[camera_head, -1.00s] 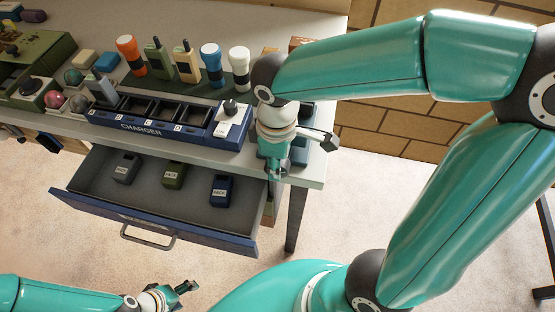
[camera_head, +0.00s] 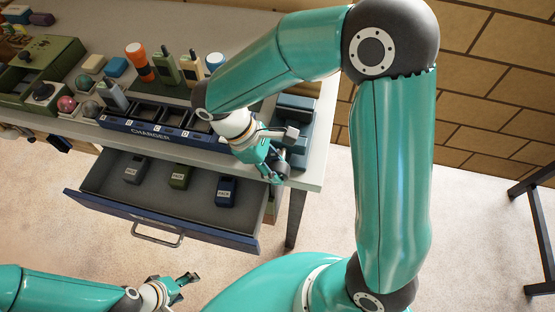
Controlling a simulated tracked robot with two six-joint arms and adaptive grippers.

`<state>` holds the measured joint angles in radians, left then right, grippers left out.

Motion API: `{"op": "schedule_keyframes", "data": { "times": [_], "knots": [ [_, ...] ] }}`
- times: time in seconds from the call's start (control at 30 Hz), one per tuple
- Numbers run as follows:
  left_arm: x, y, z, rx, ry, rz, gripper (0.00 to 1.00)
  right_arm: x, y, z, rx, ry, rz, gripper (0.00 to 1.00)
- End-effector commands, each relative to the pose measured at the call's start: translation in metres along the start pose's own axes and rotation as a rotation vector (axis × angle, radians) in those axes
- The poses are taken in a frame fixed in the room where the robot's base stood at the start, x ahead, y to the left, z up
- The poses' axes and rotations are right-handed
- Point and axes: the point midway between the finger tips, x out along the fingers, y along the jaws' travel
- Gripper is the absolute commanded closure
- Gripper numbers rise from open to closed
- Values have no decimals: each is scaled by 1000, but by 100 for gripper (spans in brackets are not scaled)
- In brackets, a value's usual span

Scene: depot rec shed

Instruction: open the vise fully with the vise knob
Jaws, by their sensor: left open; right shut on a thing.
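The blue-grey vise (camera_head: 298,104) sits at the right end of the bench, with its blocks partly hidden behind my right arm. My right gripper (camera_head: 280,170) is at the vise's front, by the bench's front edge. It is shut on a small dark thing that looks like the vise knob; the fingers cover most of it. How wide the vise jaws stand is hard to tell. My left gripper (camera_head: 187,285) is open and empty, low in the view, in front of the drawer and away from the vise.
The blue charger rack (camera_head: 150,137) stands on the bench left of my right gripper. An open drawer (camera_head: 165,224) with several packs juts out below. An orange-topped torch (camera_head: 138,62) and radios stand behind the rack.

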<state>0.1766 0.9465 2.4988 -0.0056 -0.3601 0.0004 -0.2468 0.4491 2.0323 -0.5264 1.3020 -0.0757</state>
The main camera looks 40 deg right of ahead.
Motion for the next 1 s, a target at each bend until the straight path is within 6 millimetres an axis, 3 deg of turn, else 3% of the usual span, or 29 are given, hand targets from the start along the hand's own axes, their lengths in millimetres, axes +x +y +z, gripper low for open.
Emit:
{"op": "schedule_keyframes", "data": {
  "times": [0.2, 0.5, 1.0],
  "knots": [
    [-19, 7, 0, 0, 0, 0, 37, -3, 1, -3, -2, -204, 4, 100],
    [-27, 10, 0, 0, 0, 0, 37, -1, 1, -7, -1, -430, 5, 100],
    [-29, 10, 0, 0, 0, 0, 37, 0, 2, -9, 2, -561, 7, 100]
  ]
}}
